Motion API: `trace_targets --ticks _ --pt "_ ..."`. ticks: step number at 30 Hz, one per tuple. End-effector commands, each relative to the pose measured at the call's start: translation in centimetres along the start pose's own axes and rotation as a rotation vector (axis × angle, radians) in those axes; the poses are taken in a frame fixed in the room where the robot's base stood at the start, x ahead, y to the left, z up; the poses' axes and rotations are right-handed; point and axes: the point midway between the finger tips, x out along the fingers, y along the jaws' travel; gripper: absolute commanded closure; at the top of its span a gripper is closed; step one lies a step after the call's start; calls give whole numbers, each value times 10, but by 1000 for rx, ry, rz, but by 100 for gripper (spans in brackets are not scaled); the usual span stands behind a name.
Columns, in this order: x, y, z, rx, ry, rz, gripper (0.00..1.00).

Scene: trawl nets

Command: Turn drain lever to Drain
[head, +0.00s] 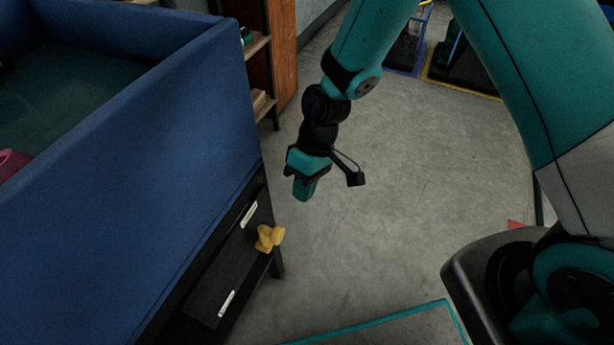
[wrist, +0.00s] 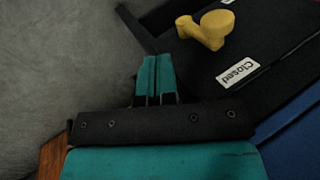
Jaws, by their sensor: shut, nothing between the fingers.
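The yellow drain lever (head: 268,238) sticks out from a black panel (head: 232,262) below the blue tank wall. It also shows at the top of the wrist view (wrist: 208,28), beyond my fingertips. A white label reading "Closed" (wrist: 237,73) is on the panel beside it. In the head view the panel has two white labels, too small to read, an upper one (head: 249,215) and a lower one (head: 227,303). My gripper (head: 304,189) is shut and empty, above and to the right of the lever in the head view, apart from it. Its closed fingers show in the wrist view (wrist: 155,62).
The blue tank (head: 130,140) fills the left side, with a pink object (head: 12,163) inside. A wooden shelf (head: 268,50) stands behind it. Grey floor (head: 400,190) is open right of the panel. Blue and yellow frames (head: 450,65) stand at the back right.

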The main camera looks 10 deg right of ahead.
Motion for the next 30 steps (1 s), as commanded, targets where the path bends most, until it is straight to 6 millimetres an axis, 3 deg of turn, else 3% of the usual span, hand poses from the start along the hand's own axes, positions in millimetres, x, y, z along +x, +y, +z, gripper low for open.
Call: trace_targets --ticks 1,5,9,15,30 --pt "16 1 1 -1 -4 -1 100" --pt "42 1 1 -1 -4 -1 100" --pt "44 -22 1 -4 0 0 100" --pt "47 -37 2 -2 0 0 100" --pt "46 -40 2 -1 1 10 100"
